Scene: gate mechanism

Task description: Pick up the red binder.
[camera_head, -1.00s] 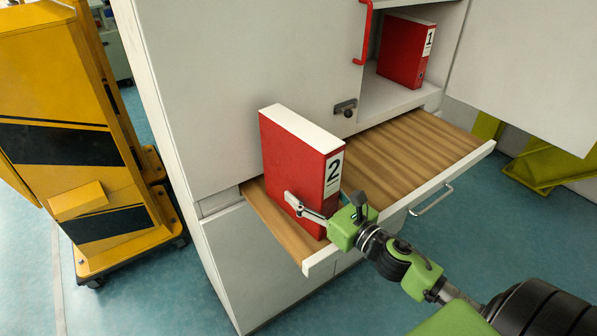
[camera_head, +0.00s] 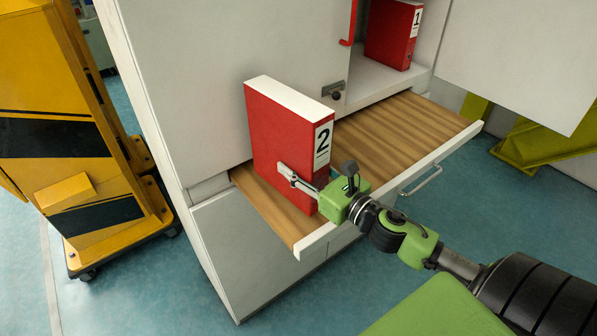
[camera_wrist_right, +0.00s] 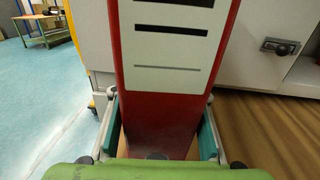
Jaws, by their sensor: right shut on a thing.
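The red binder labelled 2 (camera_head: 278,135) stands upright over the pulled-out wooden drawer (camera_head: 395,135) at its left end. In the wrist view its red spine (camera_wrist_right: 160,112) with a white label fills the middle. My right gripper (camera_head: 308,180) is shut on this binder, low on its spine end, with one finger along each side; both fingers show in the wrist view (camera_wrist_right: 159,132). The binder's underside is hidden, but it looks slightly raised off the drawer. A second red binder labelled 1 (camera_head: 390,35) stands in the open cabinet compartment behind. My left gripper is not in view.
The white cabinet (camera_head: 200,90) rises right behind the binder, with a latch (camera_head: 335,90) on its front. The drawer's white front edge and handle (camera_head: 420,181) face me. An open cabinet door (camera_head: 520,60) hangs at the right. A yellow machine (camera_head: 60,120) stands at the left.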

